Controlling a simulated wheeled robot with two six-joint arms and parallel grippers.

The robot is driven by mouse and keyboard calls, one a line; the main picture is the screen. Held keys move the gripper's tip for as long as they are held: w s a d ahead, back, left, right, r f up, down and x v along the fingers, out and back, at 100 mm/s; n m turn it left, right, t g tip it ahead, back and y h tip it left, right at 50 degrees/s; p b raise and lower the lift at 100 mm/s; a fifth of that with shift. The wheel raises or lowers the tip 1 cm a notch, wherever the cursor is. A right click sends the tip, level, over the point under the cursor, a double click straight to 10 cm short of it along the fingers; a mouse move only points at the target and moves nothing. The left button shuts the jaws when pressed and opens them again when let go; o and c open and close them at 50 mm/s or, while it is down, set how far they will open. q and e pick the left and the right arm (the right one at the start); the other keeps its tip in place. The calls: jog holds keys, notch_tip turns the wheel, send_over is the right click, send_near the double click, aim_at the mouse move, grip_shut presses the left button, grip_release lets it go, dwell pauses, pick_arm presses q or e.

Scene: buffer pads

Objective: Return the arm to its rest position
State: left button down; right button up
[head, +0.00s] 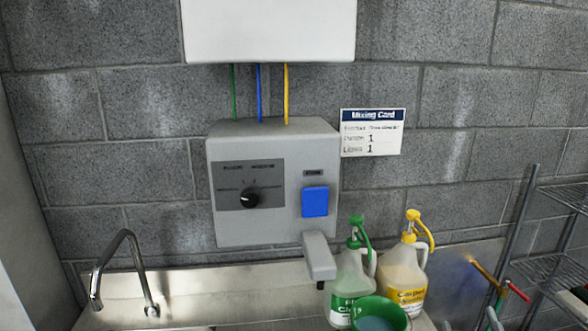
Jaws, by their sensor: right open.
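My right gripper (469,322) shows only at the bottom edge, right of the middle, as what look like two pale fingertips set apart. It looks open and empty, and the rest of it and its arm are cut off by the frame. It is to the right of the green container (380,312) and appears apart from it. My left gripper and arm are not in view.
A grey dispenser (275,222) with a dial and a blue button (315,202) is on the block wall. Jugs with green (350,275) and yellow (405,262) pumps stand below. A tap (121,262) is at left, a wire rack (556,266) at right.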

jog(key=s+d+f+m+g+h, duration=0.5)
jog(key=s+d+f+m+g, duration=0.1)
jog(key=f+m, duration=0.15)
jog(key=s+a+f+m+g+y, duration=0.1)
jog(key=s+a+f+g+y, duration=0.2)
jog(key=s+f+g, duration=0.5)
jog(key=s+a+f+m+g+y, duration=0.1)
jog(key=s+a+f+g+y, duration=0.25)
jog(key=s+f, duration=0.5)
notch_tip(320, 180, down, 29)
jog(key=s+d+g+b, duration=0.1)
jog(key=s+g+b, duration=0.1)
jog(key=b, duration=0.5)
jog(key=s+f+b, duration=0.2)
jog(key=s+f, duration=0.5)
jog(key=f, duration=0.3)
jog(key=s+f+b, duration=0.3)
jog(key=s+f, duration=0.4)
jog(key=f, duration=0.4)
jog(key=shift+s+a+g, duration=0.4)
jog(key=shift+a+g, duration=0.05)
